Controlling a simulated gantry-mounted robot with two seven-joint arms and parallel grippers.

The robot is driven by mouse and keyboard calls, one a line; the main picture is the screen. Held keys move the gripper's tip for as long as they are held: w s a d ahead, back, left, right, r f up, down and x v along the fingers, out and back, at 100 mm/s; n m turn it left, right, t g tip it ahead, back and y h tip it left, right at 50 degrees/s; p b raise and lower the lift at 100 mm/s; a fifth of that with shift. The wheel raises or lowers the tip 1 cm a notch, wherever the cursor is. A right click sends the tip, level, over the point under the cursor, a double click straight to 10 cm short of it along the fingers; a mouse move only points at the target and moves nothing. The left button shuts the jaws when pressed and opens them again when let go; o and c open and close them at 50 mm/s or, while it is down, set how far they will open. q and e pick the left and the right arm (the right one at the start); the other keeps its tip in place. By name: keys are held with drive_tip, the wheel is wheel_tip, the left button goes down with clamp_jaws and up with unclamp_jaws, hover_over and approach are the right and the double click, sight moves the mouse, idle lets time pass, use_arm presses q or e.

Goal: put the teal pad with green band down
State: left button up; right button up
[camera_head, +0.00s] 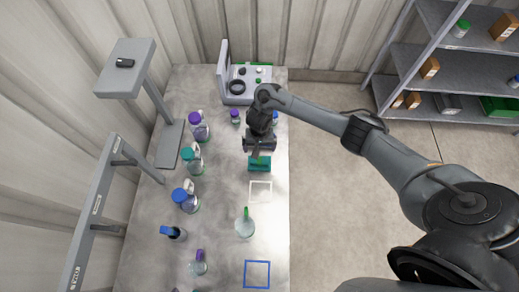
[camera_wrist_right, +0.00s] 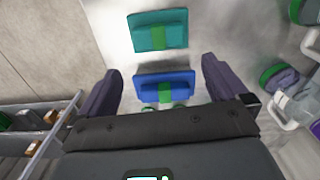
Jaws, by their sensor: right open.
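The teal pad with green band (camera_head: 259,164) lies on the grey table, just in front of my right gripper (camera_head: 259,150). In the right wrist view the teal pad (camera_wrist_right: 160,32) sits beyond the fingertips, flat and apart from both fingers. My right gripper (camera_wrist_right: 161,70) is open, its two dark fingers wide apart. A blue pad with a green band (camera_wrist_right: 163,86) shows between the fingers in that view; whether it touches them I cannot tell. The gripper and arm hide part of the table behind the teal pad in the head view. My left gripper is not in view.
A white square outline (camera_head: 260,191) is free in front of the teal pad, and a blue one (camera_head: 257,274) lies nearer. Several capped bottles line the left side. A grey device (camera_head: 235,92) stands at the back; shelves (camera_head: 450,57) stand right.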

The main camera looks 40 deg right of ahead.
drive_tip(key=s+a+r+n+t+y+p, duration=0.1)
drive_tip(key=s+a+r+n+t, duration=0.15)
drive_tip(key=a, duration=0.35)
drive_tip(key=s+a+r+n+t+y, duration=0.1)
drive_tip(key=a+n, duration=0.2)
drive_tip(key=a, duration=0.4)
drive_tip(key=s+a+r+n+t+p, duration=0.1)
drive_tip(key=a+n, duration=0.2)
drive_tip(key=a, duration=0.3)
drive_tip(key=s+d+r+n+h, duration=0.1)
drive_tip(key=s+d+r, duration=0.4)
drive_tip(key=s, duration=0.3)
drive_tip(key=s+d+r, duration=0.4)
drive_tip(key=s+d, duration=0.1)
drive_tip(key=s, duration=0.3)
drive_tip(key=shift+d+r+n+g+h, duration=0.15)
drive_tip(key=shift+r+n+g+h, duration=0.2)
drive_tip(key=shift+g+h, duration=0.1)
